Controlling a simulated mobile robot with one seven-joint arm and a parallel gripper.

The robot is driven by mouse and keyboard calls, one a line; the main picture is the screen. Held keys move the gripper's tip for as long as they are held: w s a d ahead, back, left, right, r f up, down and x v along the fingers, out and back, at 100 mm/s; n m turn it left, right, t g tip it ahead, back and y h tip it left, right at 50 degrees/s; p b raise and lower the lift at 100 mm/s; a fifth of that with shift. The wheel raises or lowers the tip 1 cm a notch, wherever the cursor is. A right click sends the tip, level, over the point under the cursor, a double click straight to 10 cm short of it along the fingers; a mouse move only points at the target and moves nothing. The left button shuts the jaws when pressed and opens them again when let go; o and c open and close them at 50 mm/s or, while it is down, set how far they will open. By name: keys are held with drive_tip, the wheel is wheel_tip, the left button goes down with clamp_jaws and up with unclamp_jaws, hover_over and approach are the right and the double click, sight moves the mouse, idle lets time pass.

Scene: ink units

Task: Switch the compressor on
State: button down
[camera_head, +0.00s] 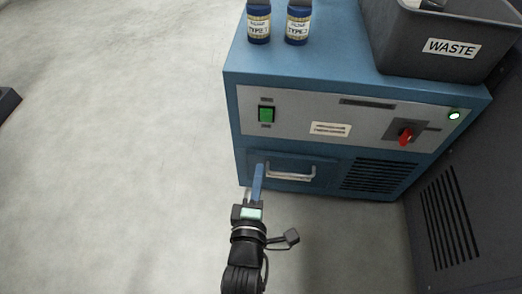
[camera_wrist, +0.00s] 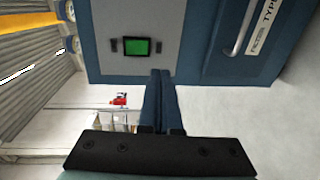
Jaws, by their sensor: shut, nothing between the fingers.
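The compressor is taken to be the blue cabinet (camera_head: 300,72) with a grey front panel. A green rocker switch (camera_head: 266,115) is on the panel's left; it also shows in the wrist view (camera_wrist: 136,47). A red rotary knob (camera_head: 405,137) and a bright greenish lamp (camera_head: 454,115) are on the panel's right. My gripper (camera_head: 259,167) is shut and empty, in front of the cabinet's lower left, below the green switch in the head view. In the wrist view my fingertips (camera_wrist: 160,74) point toward the panel, beside the switch. I cannot tell whether they touch the cabinet.
A drawer with a pale handle (camera_head: 290,176) is right of my gripper. Two blue bottles (camera_head: 258,22) (camera_head: 298,22) and a grey WASTE bin (camera_head: 440,45) stand on top. A dark cabinet (camera_head: 450,215) stands at the right.

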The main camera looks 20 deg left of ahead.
drive_tip(key=shift+f+v, duration=0.2)
drive_tip(key=shift+v, duration=0.65)
drive_tip(key=shift+r, duration=0.1)
drive_tip(key=w+d+r+m+t+h+p, duration=0.1)
drive_tip(key=w+d+r+m+t+p, duration=0.2)
drive_tip(key=r, duration=1.1)
drive_tip(key=w+d+r+m+t+p, duration=0.1)
drive_tip(key=w+d+r+m+p, duration=0.2)
drive_tip(key=r, duration=1.1)
drive_tip(key=w+d+r+m+t+h+p, duration=0.1)
drive_tip(key=w+d+r+m+t, duration=0.3)
drive_tip(key=r, duration=1)
drive_tip(key=s+d+r+m+t+h+p, duration=0.15)
drive_tip(key=s+r+m, duration=0.3)
drive_tip(key=r, duration=0.55)
drive_tip(key=s+d+r+m+t+p, duration=0.1)
drive_tip(key=s+r+m+p, duration=0.3)
drive_tip(key=r, duration=0.6)
drive_tip(key=s+d+r+m+t+h, duration=0.1)
drive_tip(key=s+r+m, duration=0.3)
drive_tip(key=r, duration=0.6)
wheel_tip(320, 180, up, 36)
drive_tip(key=n+p, duration=0.1)
drive_tip(key=p, duration=3.6)
drive_tip(key=shift+s, duration=0.3)
